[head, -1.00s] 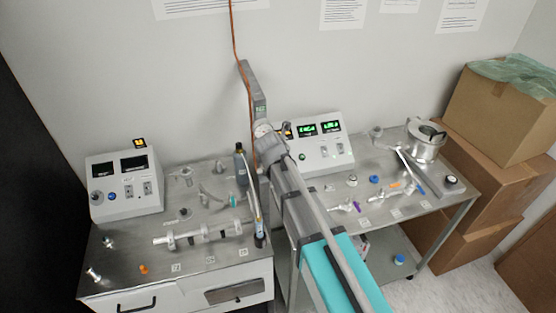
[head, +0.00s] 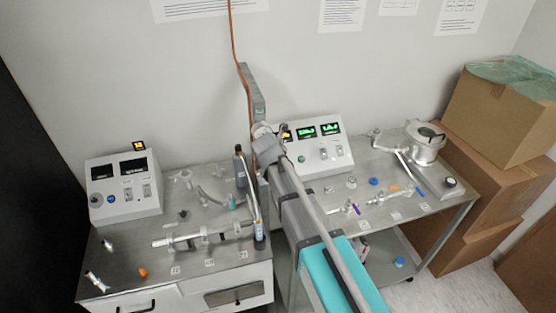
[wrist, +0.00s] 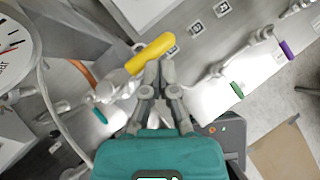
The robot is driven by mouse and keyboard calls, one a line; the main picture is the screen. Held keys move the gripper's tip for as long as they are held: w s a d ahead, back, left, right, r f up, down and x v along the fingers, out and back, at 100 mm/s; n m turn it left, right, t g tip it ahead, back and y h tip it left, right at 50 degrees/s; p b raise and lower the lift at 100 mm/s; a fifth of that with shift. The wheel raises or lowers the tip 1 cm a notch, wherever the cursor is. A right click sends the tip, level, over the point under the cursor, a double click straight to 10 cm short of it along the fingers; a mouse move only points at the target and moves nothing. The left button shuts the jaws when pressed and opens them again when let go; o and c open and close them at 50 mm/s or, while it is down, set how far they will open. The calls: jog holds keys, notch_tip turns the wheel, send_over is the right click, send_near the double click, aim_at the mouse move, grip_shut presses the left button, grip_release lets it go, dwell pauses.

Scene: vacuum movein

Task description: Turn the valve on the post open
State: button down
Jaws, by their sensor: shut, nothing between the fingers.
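The valve's yellow handle (wrist: 150,53) shows in the wrist view, slanting up to the right beside a pale metal valve body. My gripper (wrist: 156,66) is shut and empty, its fingertips at the handle's lower edge. I cannot tell whether they touch it. The grey post (head: 256,92) stands between the two benches in the head view. My arm covers its lower part, and the valve handle is hard to make out there. My gripper's fingertips are hidden in the head view.
A round gauge (wrist: 14,45) with a hose is at the wrist view's left edge. An orange cable (head: 236,42) hangs along the post. The left bench (head: 205,265) and right cart (head: 440,204) hold loose fittings. Cardboard boxes (head: 490,170) stand at the right.

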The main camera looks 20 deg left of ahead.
jog(key=shift+a, duration=0.5)
jog(key=shift+s, duration=0.15)
jog(key=s+d+r+p, duration=0.5)
jog(key=s+r+p, duration=0.3)
jog(key=shift+s+d+r+p, duration=0.25)
jog(key=shift+s+r+p, duration=0.05)
dwell(0.6)
dwell(0.6)
